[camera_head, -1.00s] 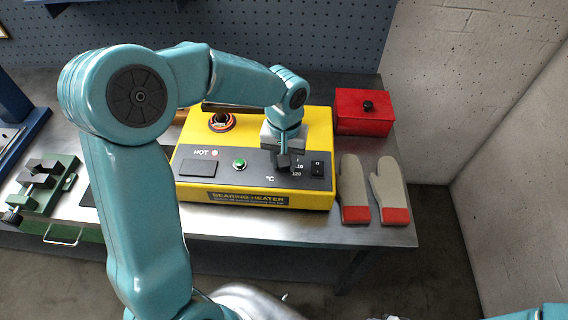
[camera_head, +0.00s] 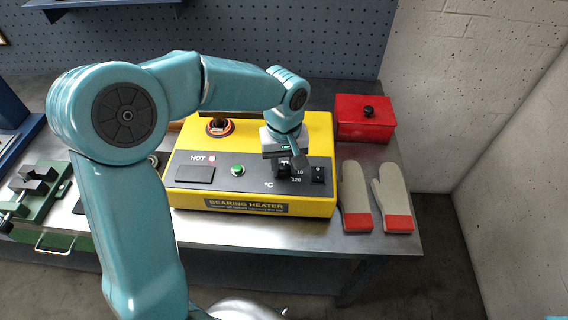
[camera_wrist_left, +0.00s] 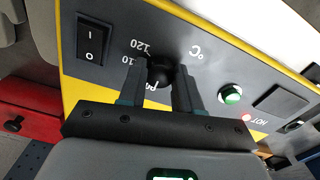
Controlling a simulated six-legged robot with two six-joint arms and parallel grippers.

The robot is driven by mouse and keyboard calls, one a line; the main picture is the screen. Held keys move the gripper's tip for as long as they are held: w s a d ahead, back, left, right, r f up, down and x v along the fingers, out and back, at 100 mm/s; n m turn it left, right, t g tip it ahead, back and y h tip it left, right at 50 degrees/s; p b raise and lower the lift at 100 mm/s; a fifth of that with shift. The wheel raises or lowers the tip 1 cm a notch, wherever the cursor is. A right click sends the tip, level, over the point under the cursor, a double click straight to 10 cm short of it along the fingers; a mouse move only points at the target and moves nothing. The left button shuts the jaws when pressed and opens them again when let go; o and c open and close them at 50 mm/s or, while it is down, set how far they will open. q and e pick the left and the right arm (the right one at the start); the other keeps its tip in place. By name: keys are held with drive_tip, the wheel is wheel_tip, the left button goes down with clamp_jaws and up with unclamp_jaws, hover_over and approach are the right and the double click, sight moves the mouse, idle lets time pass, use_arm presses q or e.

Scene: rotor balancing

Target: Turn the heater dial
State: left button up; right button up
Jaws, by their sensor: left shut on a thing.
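The yellow bearing heater (camera_head: 188,201) sits on the metal bench, with a dark control panel on its front. My left gripper (camera_head: 284,170) is over the right part of this panel. In the left wrist view its two fingers (camera_wrist_left: 157,88) are shut on the black heater dial (camera_wrist_left: 160,70), one on each side. Printed figures, 120 among them, show beside the dial. The fingers hide part of the dial's scale. In the head view the gripper covers most of the dial. My right gripper is not in view.
A black rocker switch (camera_head: 318,175) is right of the dial, and a green button (camera_head: 238,171) and lit HOT lamp (camera_head: 212,159) are left. A red box (camera_head: 364,119) and gloves (camera_head: 356,196) lie to the right. A green vise (camera_head: 38,190) is at left.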

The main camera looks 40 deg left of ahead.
sight(284, 166)
use_arm(q)
drive_tip(key=shift+w, duration=0.1)
drive_tip(key=o, duration=0.9)
drive_tip(key=shift+a, duration=0.1)
drive_tip(key=shift+o, duration=0.7)
drive_tip(key=shift+w+f, duration=0.1)
drive_tip(key=shift+r, duration=0.45)
wheel_tip(284, 166, up, 16)
drive_tip(key=shift+f+p, duration=0.25)
drive_tip(key=shift+p, duration=0.1)
